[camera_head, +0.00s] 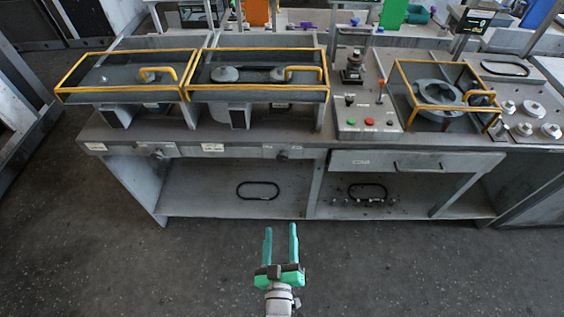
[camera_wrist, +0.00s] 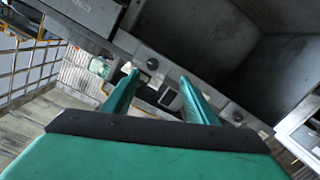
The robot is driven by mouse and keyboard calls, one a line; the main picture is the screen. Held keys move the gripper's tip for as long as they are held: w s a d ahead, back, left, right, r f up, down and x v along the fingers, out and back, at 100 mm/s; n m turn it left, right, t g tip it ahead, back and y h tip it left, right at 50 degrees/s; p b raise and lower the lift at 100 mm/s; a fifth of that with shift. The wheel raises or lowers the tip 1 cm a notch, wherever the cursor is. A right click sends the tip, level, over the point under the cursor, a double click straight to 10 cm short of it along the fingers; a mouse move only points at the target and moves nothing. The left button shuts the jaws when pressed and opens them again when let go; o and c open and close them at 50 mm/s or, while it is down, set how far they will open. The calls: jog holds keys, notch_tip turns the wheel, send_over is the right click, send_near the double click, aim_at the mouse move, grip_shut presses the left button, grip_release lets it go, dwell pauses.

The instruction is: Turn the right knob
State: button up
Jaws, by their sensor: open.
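Two small dark knobs sit on the front edge of the grey bench. The right knob (camera_head: 283,155) is below the right yellow-framed cover, and the left knob (camera_head: 158,153) is farther left. In the tilted wrist view, a round knob (camera_wrist: 238,116) shows right of the fingers and another (camera_wrist: 152,64) shows between the fingertips. I take the first as the right knob, though this is not certain. My gripper (camera_head: 280,230), with teal fingers, is open and empty in front of the bench, apart from the knobs. It also shows in the wrist view (camera_wrist: 158,77).
The grey bench (camera_head: 225,150) has an open lower shelf (camera_head: 215,190). Yellow-framed covers (camera_head: 120,75) stand on top. A control box with buttons (camera_head: 367,122) is right of centre, and a drawer (camera_head: 415,163) is below it. The dark floor (camera_head: 180,265) around my gripper is clear.

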aim_at(282, 159)
jog(key=w+r+n, duration=0.1)
jog(key=w, duration=0.7)
jog(key=w+r, duration=0.1)
jog(key=w, duration=0.7)
jog(key=w+r+n, duration=0.1)
jog(key=w, duration=0.7)
jog(key=shift+w+n+t, duration=0.3)
jog(key=shift+w+t, duration=0.1)
jog(key=c, duration=1.1)
